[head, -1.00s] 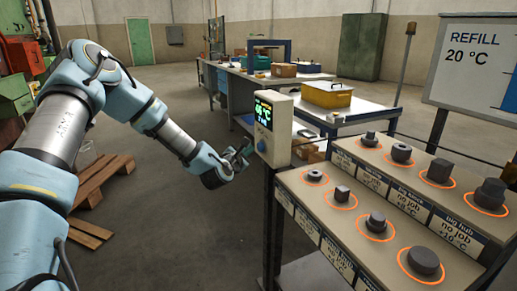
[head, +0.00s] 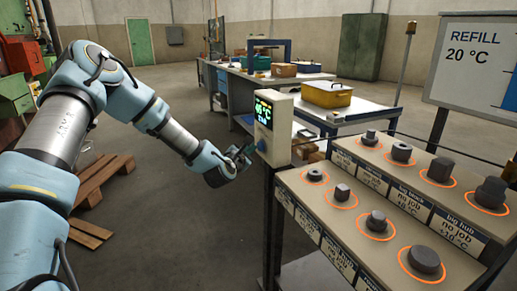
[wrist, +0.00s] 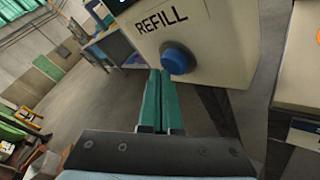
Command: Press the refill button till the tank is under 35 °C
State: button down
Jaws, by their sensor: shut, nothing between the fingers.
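The refill box (head: 283,130) is a cream control box on a dark post, with a lit display (head: 264,115) on its upper face. The display shows a °C reading that is too small to read surely. A blue round refill button (wrist: 178,60) sits under the word REFILL in the wrist view; it also shows in the head view (head: 262,145). My gripper (head: 247,153) is shut and empty, with its green fingers (wrist: 160,75) just left of and below the button in the wrist view. I cannot tell whether the fingertips touch the button or box.
A stepped rack (head: 330,205) with several dark metal parts in orange rings stands to the right. A sign (head: 480,60) reads REFILL 20 °C. A workbench (head: 345,115) with a yellow bin (head: 328,94) stands behind. Pallets (head: 105,180) lie left on open floor.

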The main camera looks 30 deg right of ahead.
jog(key=shift+s+d, duration=0.1)
jog(key=shift+d, duration=0.45)
dwell(0.9)
jog(key=shift+a, duration=0.95)
jog(key=a, duration=0.3)
jog(key=w+a, duration=0.1)
jog(key=a, duration=0.1)
jog(key=shift+b, duration=0.3)
dwell(0.5)
